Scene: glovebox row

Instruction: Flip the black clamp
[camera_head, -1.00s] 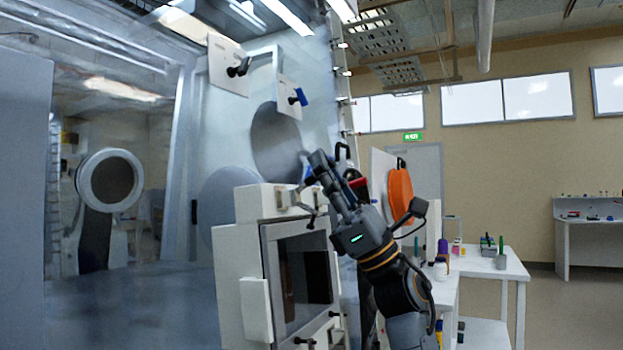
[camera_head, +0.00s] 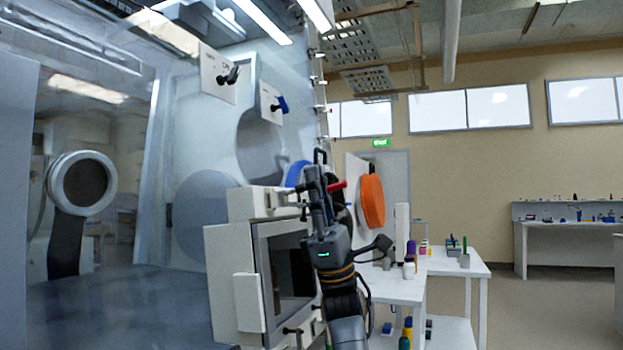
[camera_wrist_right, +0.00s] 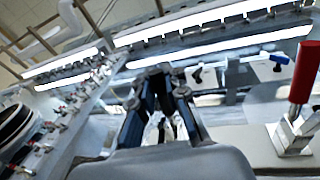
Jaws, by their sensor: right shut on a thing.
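The black clamp (camera_head: 320,156) shows as a dark loop above the box-like port, right at the tips of my right gripper. My right gripper (camera_head: 317,176) points upward in front of it and is shut on it; the gripper hides most of the clamp. In the right wrist view my right gripper's fingers (camera_wrist_right: 169,82) stand close together, and what lies between them is too small and dark to make out. My left gripper is not in view.
A red-handled clamp (camera_head: 336,186) is just right of my right gripper; its red handle (camera_wrist_right: 304,75) is large in the wrist view. The white port box (camera_head: 232,275) is at left below. An orange disc (camera_head: 372,201) and white tables (camera_head: 455,267) stand to the right.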

